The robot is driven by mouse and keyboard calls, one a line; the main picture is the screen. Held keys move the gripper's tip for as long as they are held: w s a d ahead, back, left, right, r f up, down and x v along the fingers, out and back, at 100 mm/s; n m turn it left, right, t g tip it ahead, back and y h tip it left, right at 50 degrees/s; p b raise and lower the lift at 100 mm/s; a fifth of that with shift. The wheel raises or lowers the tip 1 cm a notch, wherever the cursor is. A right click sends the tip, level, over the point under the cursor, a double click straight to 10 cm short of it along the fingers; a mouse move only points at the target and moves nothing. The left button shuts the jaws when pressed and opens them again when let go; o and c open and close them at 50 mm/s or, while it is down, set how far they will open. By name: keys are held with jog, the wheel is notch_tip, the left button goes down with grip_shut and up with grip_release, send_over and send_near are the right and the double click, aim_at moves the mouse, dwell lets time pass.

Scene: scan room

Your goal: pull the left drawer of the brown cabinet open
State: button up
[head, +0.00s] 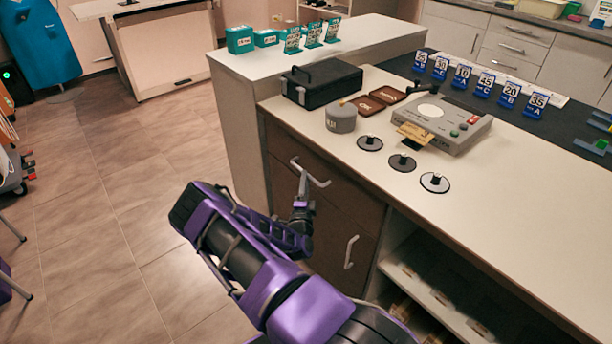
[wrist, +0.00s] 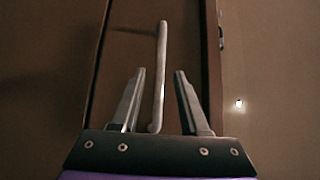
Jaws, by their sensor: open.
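The brown cabinet (head: 335,226) is under the light counter. Its upper front carries a pale bar handle (head: 311,173), and a lower front carries a second, upright handle (head: 350,252). Both fronts look shut. My gripper (head: 303,192) is close in front of the upper handle. In the wrist view, my gripper (wrist: 160,92) is open, with a pale bar handle (wrist: 161,75) lying between its two fingers. A gap shows on each side of the bar, so neither finger appears to touch it. My arm hides part of the cabinet's lower left.
The counter top (head: 530,205) holds a black case (head: 321,84), a grey round container (head: 341,117), a grey device (head: 440,122) and several black discs. Open shelves (head: 435,285) lie right of the cabinet. The tiled floor (head: 120,190) at left is mostly clear.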

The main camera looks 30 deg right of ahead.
jog(key=shift+x, duration=1.95)
grip_shut()
